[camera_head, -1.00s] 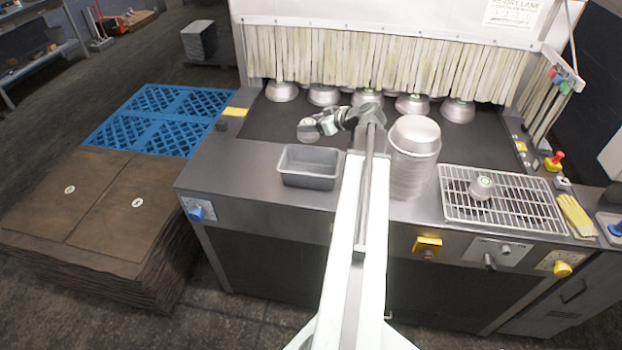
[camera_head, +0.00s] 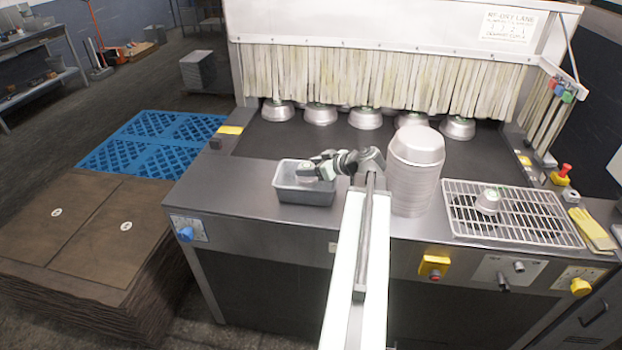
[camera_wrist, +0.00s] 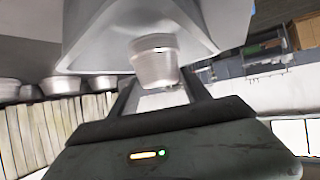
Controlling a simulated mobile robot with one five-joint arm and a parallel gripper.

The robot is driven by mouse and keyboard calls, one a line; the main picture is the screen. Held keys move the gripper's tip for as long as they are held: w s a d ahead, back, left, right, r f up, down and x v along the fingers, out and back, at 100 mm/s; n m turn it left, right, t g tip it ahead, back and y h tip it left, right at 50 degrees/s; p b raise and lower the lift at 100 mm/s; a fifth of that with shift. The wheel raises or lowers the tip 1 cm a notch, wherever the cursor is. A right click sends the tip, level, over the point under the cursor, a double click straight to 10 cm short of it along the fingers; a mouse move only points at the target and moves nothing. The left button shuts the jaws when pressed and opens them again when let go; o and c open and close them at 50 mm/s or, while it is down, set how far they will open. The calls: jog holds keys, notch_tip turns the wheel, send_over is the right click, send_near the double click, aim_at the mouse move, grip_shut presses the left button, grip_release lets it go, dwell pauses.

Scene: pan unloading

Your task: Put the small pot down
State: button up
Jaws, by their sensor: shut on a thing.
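The small pot, a pale metal one (camera_wrist: 156,62), is held between the fingers of my gripper (camera_wrist: 160,85) in the wrist view. In the head view the pot (camera_head: 307,172) shows at the grey bin's opening, at the end of my gripper (camera_head: 318,167). The grey rectangular bin (camera_head: 304,196) stands on the steel counter, and its wall also shows in the wrist view (camera_wrist: 95,35). I cannot tell whether the pot touches the bin's floor.
A tall stack of pans (camera_head: 416,180) stands close right of my arm. A wire rack (camera_head: 535,220) with another small pot (camera_head: 488,203) lies further right, beside yellow gloves (camera_head: 592,230). Several pans (camera_head: 365,118) sit under the strip curtain. The counter left of the bin is clear.

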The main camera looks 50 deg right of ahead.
jog(key=shift+f+b, duration=0.95)
jog(key=shift+f, duration=0.65)
jog(key=shift+f, duration=0.1)
jog(key=o, duration=1.3)
jog(key=shift+o, duration=0.2)
